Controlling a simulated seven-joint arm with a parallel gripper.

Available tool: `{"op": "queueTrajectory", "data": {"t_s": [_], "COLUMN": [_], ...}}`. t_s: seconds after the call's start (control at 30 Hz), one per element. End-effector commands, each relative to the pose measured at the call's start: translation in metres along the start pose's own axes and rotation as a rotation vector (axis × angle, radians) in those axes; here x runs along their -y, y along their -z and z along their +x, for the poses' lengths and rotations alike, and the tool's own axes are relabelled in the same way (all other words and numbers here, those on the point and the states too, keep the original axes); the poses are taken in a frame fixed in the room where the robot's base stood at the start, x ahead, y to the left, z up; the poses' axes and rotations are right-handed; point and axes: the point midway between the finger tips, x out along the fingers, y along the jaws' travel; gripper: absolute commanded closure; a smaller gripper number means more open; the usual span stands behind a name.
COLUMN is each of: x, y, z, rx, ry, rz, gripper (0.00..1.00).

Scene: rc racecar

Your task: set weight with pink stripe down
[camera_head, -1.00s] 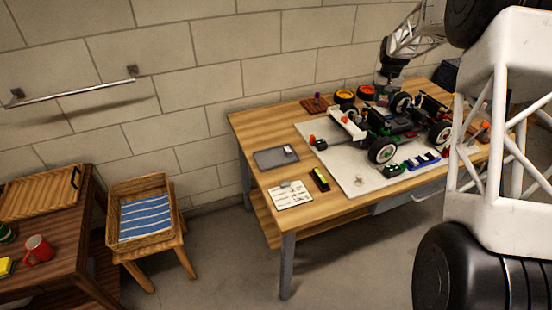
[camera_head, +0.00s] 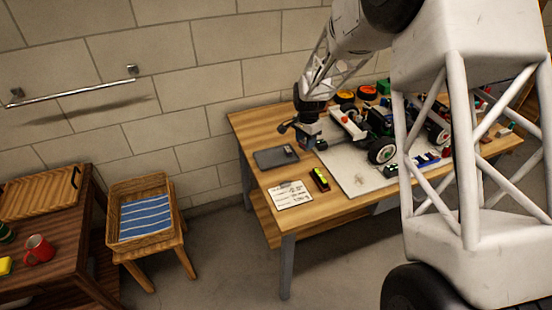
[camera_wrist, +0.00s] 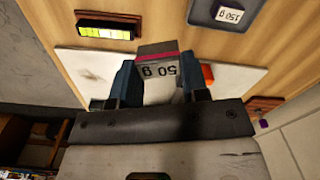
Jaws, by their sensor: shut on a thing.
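The pink-striped weight (camera_wrist: 159,70) is a pale block with "50 g" upside down in the wrist view and a pink band below its grey end. My gripper (camera_wrist: 160,82) is shut on it, a dark finger on each side. In the head view my gripper (camera_head: 309,139) is over the left part of the wooden table (camera_head: 249,126), just right of a flat grey tray (camera_head: 270,159). A white block marked "150 g" (camera_wrist: 229,13) rests on that tray in the wrist view. The arm hides part of the table.
A spirit level (camera_head: 320,179) and a white card (camera_head: 291,194) lie near the table's front left. The RC car (camera_head: 381,146) is on the pale mat (camera_head: 345,177) to the right. Bare wood surrounds the tray. An orange part (camera_wrist: 208,74) shows beside my right finger.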

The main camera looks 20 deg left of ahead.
Motion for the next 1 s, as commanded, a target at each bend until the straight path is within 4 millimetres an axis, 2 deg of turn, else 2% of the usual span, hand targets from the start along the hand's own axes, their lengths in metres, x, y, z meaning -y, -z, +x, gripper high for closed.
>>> {"op": "queueTrajectory", "data": {"t_s": [0.03, 0.2, 0.4, 0.6, 1.0], "x": [0.0, -0.002, -0.009, -0.013, -0.015], "y": [-0.019, -0.075, -0.126, -0.15, -0.154], "z": [0.005, 0.025, 0.043, 0.051, 0.053], "rx": [0.001, 0.0, 0.0, -0.001, -0.001], "ry": [-0.001, -0.001, -0.001, 0.001, 0.001], "rz": [0.026, 0.142, 0.25, 0.307, 0.319], "gripper": [0.82, 0.82, 0.82, 0.82, 0.82]}}
